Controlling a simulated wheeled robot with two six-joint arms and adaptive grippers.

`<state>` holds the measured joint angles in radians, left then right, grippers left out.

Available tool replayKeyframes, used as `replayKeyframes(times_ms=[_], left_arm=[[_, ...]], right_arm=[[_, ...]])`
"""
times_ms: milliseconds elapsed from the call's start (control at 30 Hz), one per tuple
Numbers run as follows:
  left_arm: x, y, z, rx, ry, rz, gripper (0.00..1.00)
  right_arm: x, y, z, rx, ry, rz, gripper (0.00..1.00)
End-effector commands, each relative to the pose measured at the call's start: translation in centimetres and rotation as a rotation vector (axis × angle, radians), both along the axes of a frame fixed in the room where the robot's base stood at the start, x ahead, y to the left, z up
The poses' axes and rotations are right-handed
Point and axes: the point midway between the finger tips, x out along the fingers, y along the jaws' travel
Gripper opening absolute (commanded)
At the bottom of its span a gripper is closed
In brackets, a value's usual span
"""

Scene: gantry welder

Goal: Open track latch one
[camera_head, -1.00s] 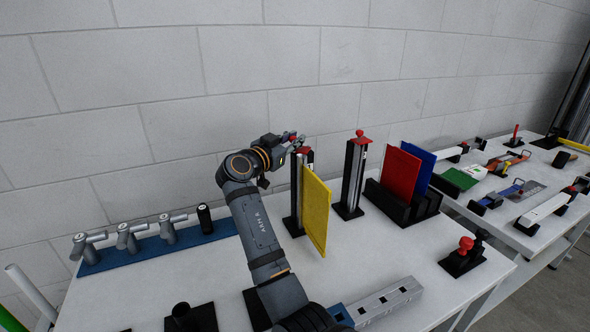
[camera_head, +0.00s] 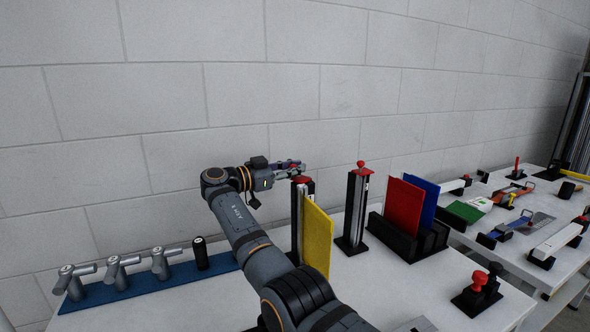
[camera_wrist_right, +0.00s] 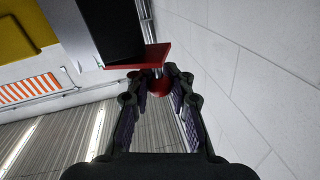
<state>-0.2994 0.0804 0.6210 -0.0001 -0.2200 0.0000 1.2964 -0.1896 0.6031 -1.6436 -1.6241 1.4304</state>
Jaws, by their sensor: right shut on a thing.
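A dark upright post (camera_head: 297,230) with a red top plate (camera_head: 303,180) stands near the back of the table, with a yellow panel (camera_head: 317,240) beside it. My right gripper (camera_head: 294,166) is at the top of this post. In the right wrist view, a red knob (camera_wrist_right: 158,87) on a short stem below the red plate (camera_wrist_right: 140,57) sits between my right fingertips (camera_wrist_right: 161,82), which are shut on it. A similar post (camera_head: 354,208) with a red knob (camera_head: 361,164) stands to the right, untouched. My left gripper is out of view.
A black rack (camera_head: 408,238) holds a red panel (camera_head: 402,205) and a blue panel (camera_head: 428,199). A blue strip (camera_head: 150,287) with grey fittings lies at the left. The wall (camera_head: 290,90) is close behind my gripper. A second table with several fixtures is at the right.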

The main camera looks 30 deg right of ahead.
Motion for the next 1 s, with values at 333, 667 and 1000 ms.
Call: replayKeyframes(times_ms=[333, 667, 1000], left_arm=[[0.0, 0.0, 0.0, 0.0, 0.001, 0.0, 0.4], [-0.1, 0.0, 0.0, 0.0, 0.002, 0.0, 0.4], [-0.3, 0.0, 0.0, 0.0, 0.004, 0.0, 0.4]], right_arm=[[0.1, 0.1, 0.1, 0.0, -0.001, 0.001, 0.0], [0.0, 0.1, 0.0, 0.0, 0.0, 0.0, 0.43], [-0.1, 1.5, 0.0, 0.002, 0.0, 0.002, 0.43]])
